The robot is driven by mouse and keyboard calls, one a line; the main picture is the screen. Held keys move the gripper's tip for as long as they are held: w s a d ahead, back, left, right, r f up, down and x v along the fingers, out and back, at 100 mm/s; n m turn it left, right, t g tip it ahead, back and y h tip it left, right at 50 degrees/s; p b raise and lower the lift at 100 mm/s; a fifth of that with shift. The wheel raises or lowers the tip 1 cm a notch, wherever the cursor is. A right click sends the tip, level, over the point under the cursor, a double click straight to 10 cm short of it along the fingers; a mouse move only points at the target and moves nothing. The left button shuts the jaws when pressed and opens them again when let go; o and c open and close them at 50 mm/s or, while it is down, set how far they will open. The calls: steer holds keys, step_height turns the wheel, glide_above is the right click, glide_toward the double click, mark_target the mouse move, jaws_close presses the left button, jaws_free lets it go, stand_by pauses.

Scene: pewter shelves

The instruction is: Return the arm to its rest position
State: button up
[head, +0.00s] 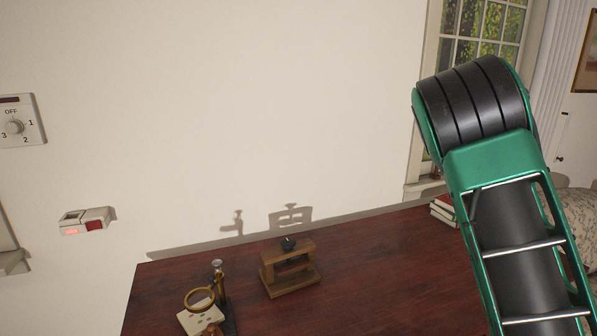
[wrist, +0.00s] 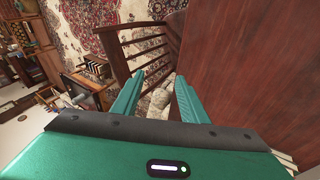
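My gripper (wrist: 156,92) shows in the wrist view with its two teal fingers apart and nothing held between them. The wrist view is strongly tilted. A dark reddish wooden surface (wrist: 245,65) fills its right side, close to the right finger. In the head view my green and black arm is raised at the right, in front of the window and the table's right part. My gripper itself is not visible in the head view.
A dark red table (head: 390,265) stands against the wall. On it are a small wooden stand (head: 290,275), a brass magnifier (head: 200,298) and stacked books (head: 443,208). A dial (head: 14,127) and a small device (head: 85,221) are on the wall. The table's middle is clear.

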steer(key=s+d+f+n+y, duration=0.2)
steer(key=s+d, duration=0.1)
steer(key=s, duration=0.6)
steer(key=s+a+f+n+t, duration=0.1)
steer(key=s+a+f+n, duration=0.1)
steer(key=s, duration=0.6)
steer(key=s+a+f+n+t+y, duration=0.1)
steer(key=s+a+n+t, duration=0.1)
steer(key=s, duration=0.6)
steer(key=s+a+f+n+t+y, duration=0.1)
steer(key=s+a, duration=0.3)
steer(key=s, duration=0.4)
steer(key=shift+a+f+n+t, duration=0.3)
steer(key=shift+f+n, duration=0.1)
steer(key=shift+f, duration=0.4)
steer(key=shift+s, duration=0.1)
